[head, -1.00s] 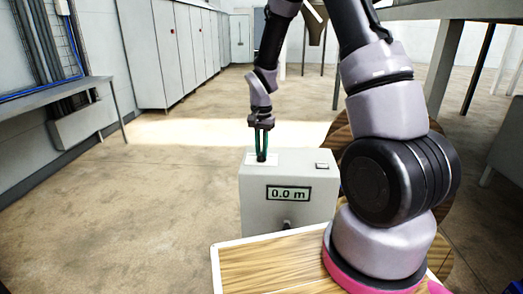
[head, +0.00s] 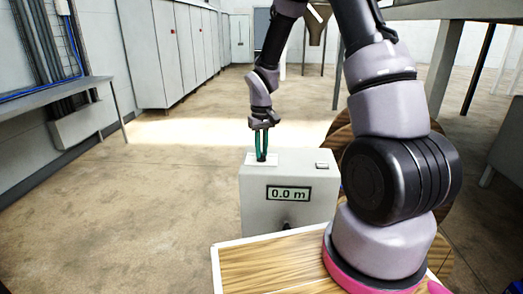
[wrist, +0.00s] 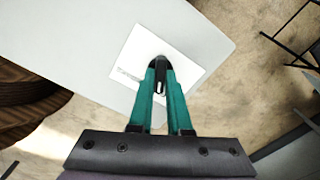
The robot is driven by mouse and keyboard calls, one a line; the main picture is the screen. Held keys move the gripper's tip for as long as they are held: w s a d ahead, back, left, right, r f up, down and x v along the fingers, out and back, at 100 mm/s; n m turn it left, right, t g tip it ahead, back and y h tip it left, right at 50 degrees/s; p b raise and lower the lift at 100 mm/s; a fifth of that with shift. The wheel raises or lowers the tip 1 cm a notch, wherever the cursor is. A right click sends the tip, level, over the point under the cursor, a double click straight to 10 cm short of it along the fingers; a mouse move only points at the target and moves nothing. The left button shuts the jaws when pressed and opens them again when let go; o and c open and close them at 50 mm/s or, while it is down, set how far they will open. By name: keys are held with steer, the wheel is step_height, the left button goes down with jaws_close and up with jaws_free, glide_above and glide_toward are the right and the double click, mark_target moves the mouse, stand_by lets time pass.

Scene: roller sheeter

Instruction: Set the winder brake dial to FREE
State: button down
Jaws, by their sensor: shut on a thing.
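The winder brake dial (wrist: 159,64) is a small black knob on a white label plate (wrist: 137,52) on top of a pale grey box (head: 262,217). The dial also shows at the fingertips in the head view (head: 261,158). My gripper (head: 261,153) points down with its green fingers shut on the dial; it also shows in the wrist view (wrist: 160,75). The fingers cover part of the dial. Faint print shows on the plate's left side, too small to read, so I cannot tell the dial's setting.
The box has a display (head: 289,193) reading 0.0 m, a small button (head: 322,165) on top and a dark knob (head: 286,226) on its front. Grey cabinets (head: 170,50) line the left wall. Floor left of the box is clear.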

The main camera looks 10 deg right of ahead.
mark_target(262, 153)
steer(key=shift+n, duration=0.6)
steer(key=c, duration=0.9)
jaws_free()
steer(key=shift+o, duration=0.2)
steer(key=shift+r, duration=0.1)
step_height(262, 153, up, 11)
